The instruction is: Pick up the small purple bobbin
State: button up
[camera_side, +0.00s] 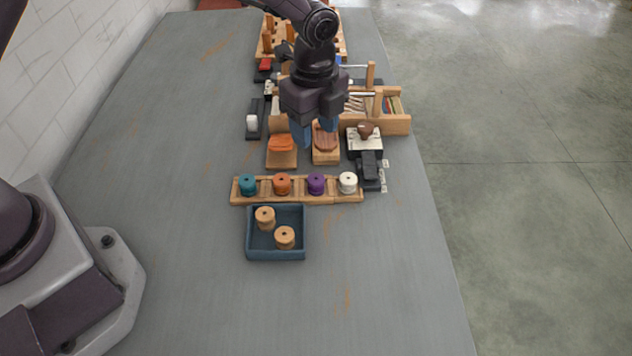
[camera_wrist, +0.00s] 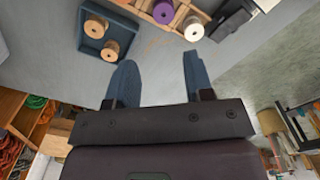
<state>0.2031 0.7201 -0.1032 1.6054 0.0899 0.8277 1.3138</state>
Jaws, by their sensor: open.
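The small purple bobbin (camera_side: 316,184) sits in a wooden rack (camera_side: 298,199), between an orange bobbin (camera_side: 282,184) on its left and a white bobbin (camera_side: 347,182) on its right. In the wrist view the purple bobbin (camera_wrist: 163,12) shows at the top edge, partly cut off. My gripper (camera_side: 318,137) is open and empty, above and behind the rack in the side view, over the area of the wooden blocks. In the wrist view its two blue fingers (camera_wrist: 158,82) stand apart with nothing between them. It is clear of the purple bobbin.
A teal bobbin (camera_side: 247,184) sits at the rack's left end. A blue tray (camera_side: 250,249) with two plain wooden bobbins lies in front. A block with orange wool (camera_side: 281,150), a stamp (camera_side: 367,132) and a wooden frame (camera_side: 398,122) stand behind. The grey table's front is clear.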

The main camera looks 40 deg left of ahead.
jog(key=m, duration=0.1)
send_over(316, 178)
jog(key=shift+m, duration=0.3)
jog(key=f, duration=0.7)
jog(key=shift+s+f, duration=0.2)
jog(key=shift+w+f, duration=0.2)
jog(key=shift+f, duration=2.55)
jog(key=shift+c, duration=0.3)
jog(key=c, duration=0.6)
